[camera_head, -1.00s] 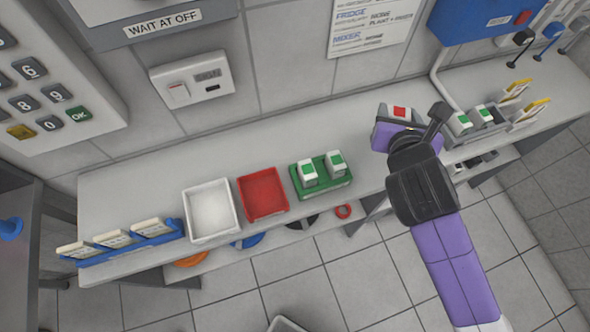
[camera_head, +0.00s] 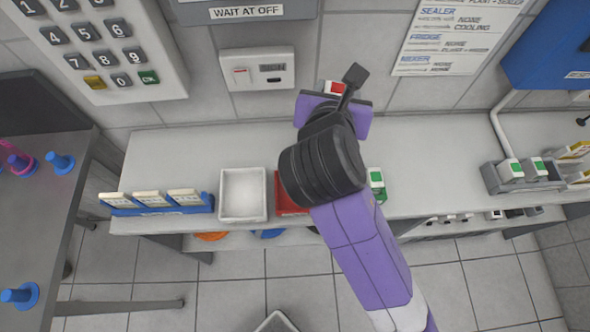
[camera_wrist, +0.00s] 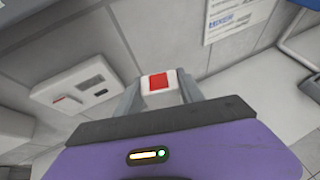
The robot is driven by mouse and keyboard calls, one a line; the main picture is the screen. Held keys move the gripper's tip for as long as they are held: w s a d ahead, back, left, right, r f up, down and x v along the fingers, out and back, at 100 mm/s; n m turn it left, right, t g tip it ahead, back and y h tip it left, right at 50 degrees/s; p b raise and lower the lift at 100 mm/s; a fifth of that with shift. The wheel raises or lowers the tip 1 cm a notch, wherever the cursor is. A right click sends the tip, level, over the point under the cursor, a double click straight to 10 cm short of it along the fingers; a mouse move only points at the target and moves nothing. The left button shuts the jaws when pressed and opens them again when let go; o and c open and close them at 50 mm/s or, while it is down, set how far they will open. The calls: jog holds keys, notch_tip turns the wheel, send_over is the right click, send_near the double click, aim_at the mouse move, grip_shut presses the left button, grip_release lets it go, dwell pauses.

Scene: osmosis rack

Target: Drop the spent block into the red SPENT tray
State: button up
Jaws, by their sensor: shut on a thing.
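My gripper (camera_wrist: 159,88) is shut on the spent block (camera_wrist: 158,81), a white block with a red square on top. The block also shows in the head view (camera_head: 334,88), beyond my purple wrist and above the bench. The red SPENT tray (camera_head: 287,194) sits on the bench, mostly hidden behind my black arm joint; only its left part shows. I cannot see inside most of it. The held block is farther back than the tray, towards the wall.
A white tray (camera_head: 243,215) stands left of the red tray. A green holder with a green-topped block (camera_head: 376,181) is right of it, partly hidden by my arm. A blue rack of cards (camera_head: 160,210) is at the left, a grey rack (camera_head: 522,186) at the right.

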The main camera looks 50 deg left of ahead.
jog(key=s+a+f+n+y+p, duration=0.1)
jog(key=s+a, duration=0.3)
jog(key=s, duration=0.5)
jog(key=s+a+f, duration=0.1)
jog(key=s+a, duration=0.4)
jog(key=s, duration=0.3)
jog(key=s+d+f, duration=0.2)
jog(key=d+f, duration=0.2)
jog(key=d, duration=0.1)
jog(key=w+d+f+m+t+h, duration=0.1)
jog(key=w+d+m+h, duration=0.25)
jog(key=w+d, duration=0.4)
notch_tip(320, 180, down, 6)
jog(key=b, duration=0.8)
jog(key=shift+s+d, duration=0.25)
jog(key=shift+s, duration=0.05)
jog(key=o, duration=1.5)
jog(key=shift+o, duration=0.2)
